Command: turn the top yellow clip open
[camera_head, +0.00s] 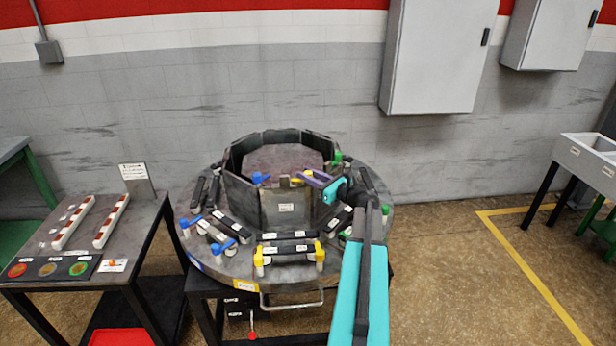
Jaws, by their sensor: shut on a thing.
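The top yellow clip (296,181) shows as a small yellow piece at the upper front rim of the dark many-sided furnace ring (238,190). My gripper (304,179), with purple fingers, reaches in from the right at the clip. It is shut on the top yellow clip, and the fingers hide part of it. The clip's exact angle is too small to tell. Two lower yellow clips (259,258) stand at the front of the round table (215,268), at the ends of dark bars.
A blue clip (260,178) sits left of my gripper on the ring's rim, and a green clip (337,158) sits behind it. Several blue clips and dark bars lie around the round table. A side table (135,220) with white strips stands left.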

